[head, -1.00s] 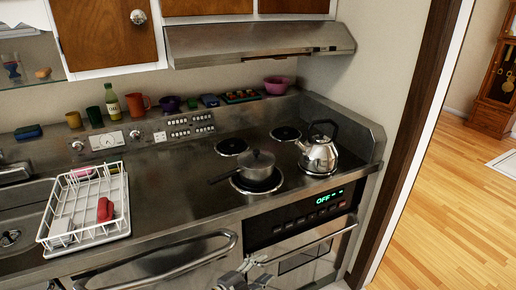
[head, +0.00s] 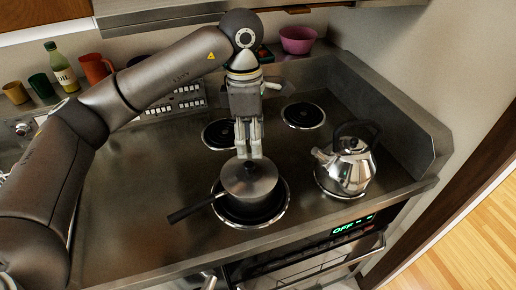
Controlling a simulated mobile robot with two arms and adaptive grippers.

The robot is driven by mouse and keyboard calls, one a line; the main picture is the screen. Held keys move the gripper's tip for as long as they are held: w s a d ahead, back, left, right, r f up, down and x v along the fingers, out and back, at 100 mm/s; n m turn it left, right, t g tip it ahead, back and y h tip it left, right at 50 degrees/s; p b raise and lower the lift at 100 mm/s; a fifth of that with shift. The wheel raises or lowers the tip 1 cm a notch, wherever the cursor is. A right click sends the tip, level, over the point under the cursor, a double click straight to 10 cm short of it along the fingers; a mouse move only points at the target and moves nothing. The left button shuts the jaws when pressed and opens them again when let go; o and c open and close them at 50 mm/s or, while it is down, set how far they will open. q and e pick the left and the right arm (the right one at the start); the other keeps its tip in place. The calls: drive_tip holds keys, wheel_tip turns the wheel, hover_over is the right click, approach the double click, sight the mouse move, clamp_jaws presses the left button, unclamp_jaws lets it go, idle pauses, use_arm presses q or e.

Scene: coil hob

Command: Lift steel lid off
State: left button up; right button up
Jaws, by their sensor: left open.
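The pan's handle (head: 192,208) points to the lower left. My left gripper (head: 249,155) hangs down from above with its fingers open, at the back of the lid and close to the knob. I cannot tell whether a fingertip touches the lid. My right gripper is not in view.
A steel kettle (head: 347,167) stands on the front right coil. The rear left coil (head: 219,134) and rear right coil (head: 303,115) are bare. A pink bowl (head: 298,39), a green bottle (head: 61,69) and cups stand along the back ledge. The counter left of the pan is clear.

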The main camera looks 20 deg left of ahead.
use_arm(q)
drive_tip(key=shift+w+a+r+y, duration=0.3)
drive_tip(key=shift+w+a+r, duration=0.05)
drive_tip(key=shift+a, duration=0.25)
drive_tip(key=shift+s+a+f, duration=0.1)
drive_tip(key=shift+a+f, duration=0.05)
drive_tip(key=shift+f, duration=0.05)
drive_tip(key=p, duration=0.2)
hover_over(249, 164)
drive_tip(key=f, duration=0.4)
drive_tip(key=shift+s+a+f, duration=0.1)
drive_tip(key=shift+s+a, duration=0.2)
drive_tip(key=shift+s, duration=0.05)
drive_tip(key=shift+w+f, duration=0.1)
drive_tip(key=shift+f, duration=0.15)
drive_tip(key=f, duration=0.1)
drive_tip(key=f+p, duration=0.2)
drive_tip(key=f, duration=0.1)
drive_tip(key=shift+w+d, duration=0.2)
drive_tip(key=shift+d, duration=0.1)
drive_tip(key=shift+f, duration=0.5)
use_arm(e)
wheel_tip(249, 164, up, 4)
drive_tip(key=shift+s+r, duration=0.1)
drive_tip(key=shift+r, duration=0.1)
